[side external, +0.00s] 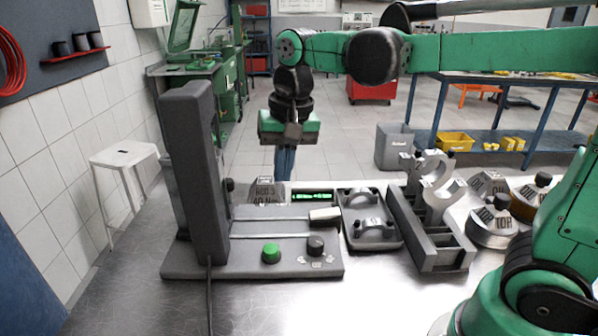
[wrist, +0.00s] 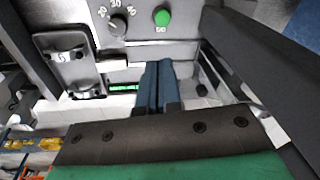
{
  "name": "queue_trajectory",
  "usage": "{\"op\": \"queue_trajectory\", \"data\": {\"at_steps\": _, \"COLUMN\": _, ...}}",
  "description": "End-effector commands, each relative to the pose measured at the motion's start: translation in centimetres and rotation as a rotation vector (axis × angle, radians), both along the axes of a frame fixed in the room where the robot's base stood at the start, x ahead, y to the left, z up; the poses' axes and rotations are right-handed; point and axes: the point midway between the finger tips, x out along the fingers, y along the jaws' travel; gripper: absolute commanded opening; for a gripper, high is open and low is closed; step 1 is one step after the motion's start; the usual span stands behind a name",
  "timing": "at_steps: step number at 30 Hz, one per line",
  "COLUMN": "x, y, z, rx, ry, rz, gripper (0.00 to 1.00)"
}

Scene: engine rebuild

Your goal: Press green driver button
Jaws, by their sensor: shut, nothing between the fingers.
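The green button (side external: 271,253) is a round cap on the front of the grey driver station's base (side external: 190,265). It also shows in the wrist view (wrist: 162,17) at the top, beyond my fingertips. A black dial knob (side external: 316,245) with numbers around it sits to the button's right in the side view; it also shows in the wrist view (wrist: 118,25). My gripper (side external: 285,174) hangs fingers down above the far side of the station, apart from the button. Its blue fingers (wrist: 158,64) are together with nothing between them.
The station's tall grey column (side external: 190,160) stands left of my gripper.

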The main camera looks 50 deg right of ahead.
Motion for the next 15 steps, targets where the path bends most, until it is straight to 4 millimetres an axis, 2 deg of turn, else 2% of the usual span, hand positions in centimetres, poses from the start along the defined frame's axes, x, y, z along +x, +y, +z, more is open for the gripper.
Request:
{"op": "queue_trajectory", "data": {"at_steps": 6, "x": 2.0, "y": 0.9, "z": 0.1, "rx": 0.01, "ry": 0.134, "rz": -0.156, "gripper": 0.0}}
{"op": "queue_trajectory", "data": {"at_steps": 15, "x": 2.4, "y": 1.2, "z": 0.0, "rx": 0.008, "ry": 0.179, "rz": -0.212, "gripper": 0.0}}
